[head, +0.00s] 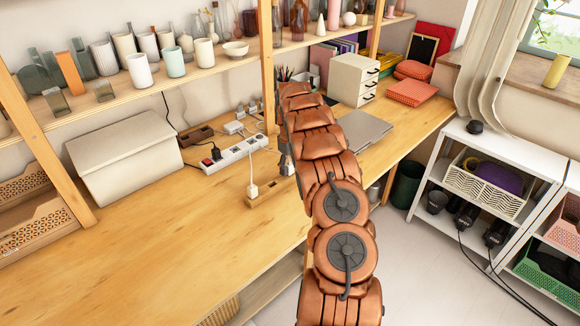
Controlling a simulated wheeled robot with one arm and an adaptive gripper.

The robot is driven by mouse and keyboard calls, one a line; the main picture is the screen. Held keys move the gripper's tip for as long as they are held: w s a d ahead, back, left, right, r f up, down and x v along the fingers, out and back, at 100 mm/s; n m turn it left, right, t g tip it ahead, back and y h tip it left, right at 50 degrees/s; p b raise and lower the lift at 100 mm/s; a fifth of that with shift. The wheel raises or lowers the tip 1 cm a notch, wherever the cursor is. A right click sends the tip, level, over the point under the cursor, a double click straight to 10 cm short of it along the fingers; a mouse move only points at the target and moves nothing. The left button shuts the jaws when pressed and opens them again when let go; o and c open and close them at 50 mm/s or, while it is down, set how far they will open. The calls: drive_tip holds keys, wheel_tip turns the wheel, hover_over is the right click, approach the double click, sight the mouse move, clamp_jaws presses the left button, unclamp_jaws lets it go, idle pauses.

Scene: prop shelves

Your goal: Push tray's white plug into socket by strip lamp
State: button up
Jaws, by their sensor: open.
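A white plug (253,190) stands upright at the left end of a small wooden tray (264,203) on the bench. A thin white cord rises from it. The white power strip (236,154) lies behind the tray, slanting up to the right. A small red lamp (207,162) shows at its left end, with a black plug (216,153) beside it. The strip's single sockets are too small to make out. My gripper (286,166) shows only as a small dark part beside my copper arm, above the tray's right end and apart from the white plug. My arm hides the rest.
A brown block (196,136) and white adapters (234,127) lie behind the strip. A wooden post (266,70) rises close by. A beige box (124,155) stands left, a closed laptop (362,130) right. The bench's front left is clear.

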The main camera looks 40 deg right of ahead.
sight(287, 165)
drive_tip(key=shift+r+p, duration=0.15)
drive_tip(key=shift+p, duration=0.3)
drive_tip(key=r+b, duration=0.1)
drive_tip(key=r, duration=0.1)
drive_tip(key=r+b, duration=0.1)
drive_tip(key=r, duration=0.1)
drive_tip(key=r+b, duration=0.1)
drive_tip(key=r, duration=0.2)
drive_tip(key=shift+w+a, duration=0.1)
drive_tip(key=shift+a, duration=0.15)
drive_tip(key=shift+a+r, duration=0.25)
drive_tip(key=shift+r, duration=0.2)
drive_tip(key=s+a+r, duration=0.4)
drive_tip(key=a, duration=0.5)
drive_tip(key=s+a+r+m+g, duration=0.1)
drive_tip(key=s+a+r, duration=0.3)
drive_tip(key=a, duration=0.4)
drive_tip(key=s+a+r, duration=0.4)
drive_tip(key=a, duration=0.5)
drive_tip(key=s+a+f, duration=0.1)
drive_tip(key=s+a, duration=0.4)
drive_tip(key=s, duration=0.4)
drive_tip(key=s+a+f, duration=0.1)
drive_tip(key=s+a, duration=0.5)
drive_tip(key=s, duration=0.3)
drive_tip(key=s+a+f+n, duration=0.1)
drive_tip(key=s+a, duration=0.4)
drive_tip(key=s, duration=0.4)
drive_tip(key=shift+a+f+g, duration=0.35)
drive_tip(key=shift+f+g, duration=0.05)
